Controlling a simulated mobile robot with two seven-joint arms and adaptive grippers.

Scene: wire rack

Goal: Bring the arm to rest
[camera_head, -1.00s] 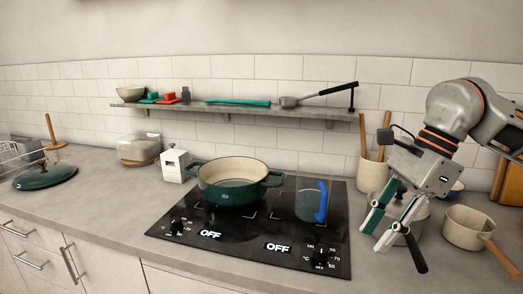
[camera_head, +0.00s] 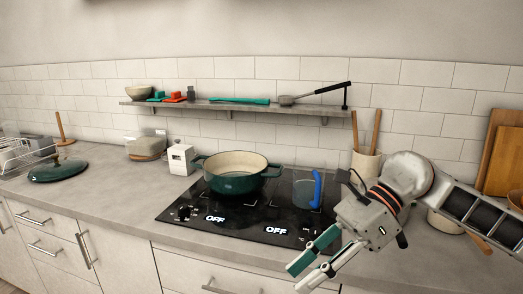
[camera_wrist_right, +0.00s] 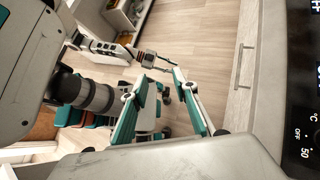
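My right gripper (camera_head: 306,271) is in front of the counter's front edge at the lower right of the head view. Its two fingers are apart with nothing between them. In the right wrist view the right gripper (camera_wrist_right: 172,72) points down over the wooden floor, with its fingers spread and empty. Another arm of mine, with a small gripper, shows beyond the fingers in that view. My left gripper is not in the head view, and I cannot tell its state from the wrist view.
A green pot (camera_head: 236,172) and a clear jug with a blue handle (camera_head: 317,189) stand on the black cooktop (camera_head: 205,206), both displays reading OFF. A wire rack (camera_head: 14,155) and a green lid (camera_head: 58,172) are at the left. A wall shelf (camera_head: 225,104) holds utensils.

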